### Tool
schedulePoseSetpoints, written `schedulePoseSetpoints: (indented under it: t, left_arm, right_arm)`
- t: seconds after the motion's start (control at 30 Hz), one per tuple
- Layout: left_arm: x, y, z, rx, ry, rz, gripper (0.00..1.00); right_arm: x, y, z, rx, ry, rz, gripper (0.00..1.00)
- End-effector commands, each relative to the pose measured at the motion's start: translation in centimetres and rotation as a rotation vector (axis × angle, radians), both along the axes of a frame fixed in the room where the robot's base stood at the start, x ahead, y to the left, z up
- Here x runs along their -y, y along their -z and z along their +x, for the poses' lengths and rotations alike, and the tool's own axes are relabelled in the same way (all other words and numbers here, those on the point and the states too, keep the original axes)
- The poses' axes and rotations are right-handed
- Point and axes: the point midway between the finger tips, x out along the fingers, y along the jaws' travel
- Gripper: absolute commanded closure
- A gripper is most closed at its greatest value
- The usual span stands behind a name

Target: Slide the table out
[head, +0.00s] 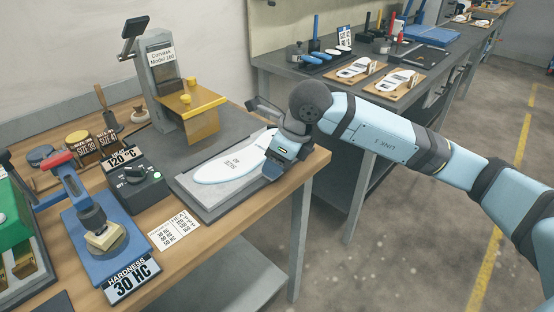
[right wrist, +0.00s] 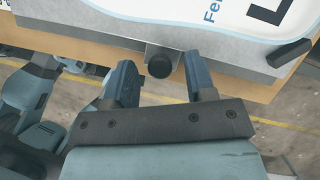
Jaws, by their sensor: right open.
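The grey sliding table (head: 208,207) lies at the front of the grey press unit on the wooden bench. A white insole-shaped piece (head: 228,172) with a size marking lies on it. My right gripper (head: 276,168) is at the table's right end. In the right wrist view the table's edge (right wrist: 110,33) carries a small bracket with a dark round knob (right wrist: 159,66). My right gripper's two blue fingers (right wrist: 163,72) are open, one on each side of the knob, with gaps visible. Whether they touch it cannot be told. My left gripper is not in view.
The press unit (head: 158,75) with a yellow plate stands behind the table. A heat control box (head: 135,180) and a blue hardness tester (head: 95,235) stand to the left. Another bench (head: 300,68) with insoles is behind my right arm. Open floor lies to the right.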

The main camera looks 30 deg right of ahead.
Motion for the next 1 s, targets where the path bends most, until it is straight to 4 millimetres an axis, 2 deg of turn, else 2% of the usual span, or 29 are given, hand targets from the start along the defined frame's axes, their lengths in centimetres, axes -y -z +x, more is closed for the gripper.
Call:
schedulePoseSetpoints:
  t: [0.13,0.23,0.6,0.7,0.83,1.0]
  left_arm:
    - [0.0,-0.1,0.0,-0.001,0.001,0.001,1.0]
    - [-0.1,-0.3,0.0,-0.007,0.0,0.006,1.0]
    - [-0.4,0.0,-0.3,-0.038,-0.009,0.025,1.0]
    - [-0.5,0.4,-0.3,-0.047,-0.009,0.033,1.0]
    - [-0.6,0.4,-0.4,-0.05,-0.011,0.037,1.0]
    - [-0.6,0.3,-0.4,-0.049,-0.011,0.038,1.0]
  right_arm:
    - [0.1,-0.5,-0.1,0.001,0.0,0.0,0.49]
    - [0.5,-1.8,-0.4,0.003,0.001,0.001,0.49]
    - [2.6,-9.4,-2.7,0.003,0.001,-0.001,0.49]
    - [3.0,-10.9,-3.3,0.003,0.0,0.0,0.49]
    - [3.4,-12.2,-3.7,0.002,-0.001,0.0,0.49]
    - [3.6,-12.8,-3.9,0.0,0.0,0.0,0.49]
